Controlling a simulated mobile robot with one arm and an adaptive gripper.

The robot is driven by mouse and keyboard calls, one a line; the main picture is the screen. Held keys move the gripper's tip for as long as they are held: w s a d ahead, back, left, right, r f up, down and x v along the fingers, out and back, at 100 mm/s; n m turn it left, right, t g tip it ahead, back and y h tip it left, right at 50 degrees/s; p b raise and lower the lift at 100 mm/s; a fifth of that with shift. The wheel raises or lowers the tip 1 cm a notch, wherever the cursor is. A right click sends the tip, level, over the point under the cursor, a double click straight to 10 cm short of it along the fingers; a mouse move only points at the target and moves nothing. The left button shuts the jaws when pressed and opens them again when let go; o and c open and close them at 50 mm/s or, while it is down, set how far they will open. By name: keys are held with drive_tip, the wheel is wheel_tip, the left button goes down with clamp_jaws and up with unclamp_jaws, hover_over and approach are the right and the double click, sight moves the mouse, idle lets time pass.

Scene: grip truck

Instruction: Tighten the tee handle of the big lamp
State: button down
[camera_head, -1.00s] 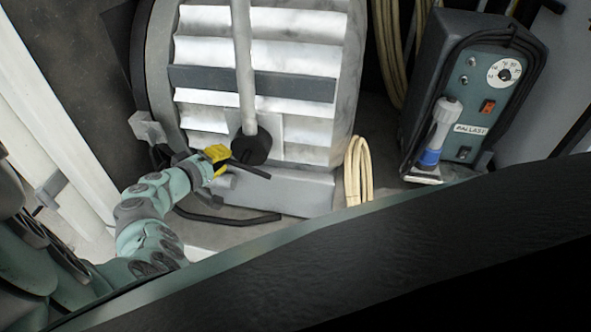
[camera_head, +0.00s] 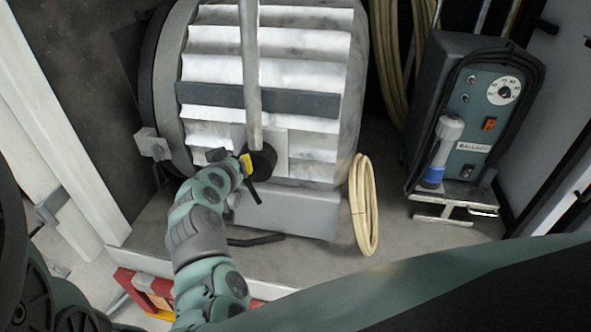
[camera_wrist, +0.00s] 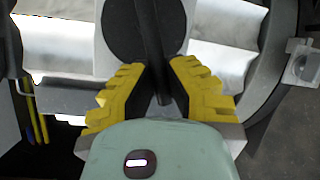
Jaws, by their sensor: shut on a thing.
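The big lamp (camera_head: 215,97) is a large silver ribbed drum with a grey pole in front of it. A round black hub (camera_head: 263,158) sits at the pole's lower end; in the wrist view it shows as a black disc (camera_wrist: 122,30). The tee handle (camera_head: 253,194) is a thin black bar by the hub, its visible end pointing down. My gripper (camera_head: 246,165) reaches it from the lower left. In the wrist view its yellow and black fingers (camera_wrist: 161,82) are shut on the black bar (camera_wrist: 154,45). The part of the bar between and below the fingers is partly hidden.
A coiled cream hose (camera_head: 363,205) stands right of the lamp. A ballast box (camera_head: 485,125) with a dial and a blue and white connector is further right. A white rail (camera_head: 60,130) runs along the left. Grey floor lies between hose and box.

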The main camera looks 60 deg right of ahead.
drive_tip(key=shift+s+d+m+t, duration=0.3)
drive_tip(key=shift+s+m, duration=0.3)
drive_tip(key=shift+m, duration=0.1)
drive_tip(key=shift+s, duration=0.1)
drive_tip(key=c, duration=1)
unclamp_jaws()
drive_tip(key=shift+a+r, duration=0.1)
drive_tip(key=v, duration=1.1)
drive_tip(key=shift+s+a+r, duration=0.2)
drive_tip(key=shift+s, duration=0.1)
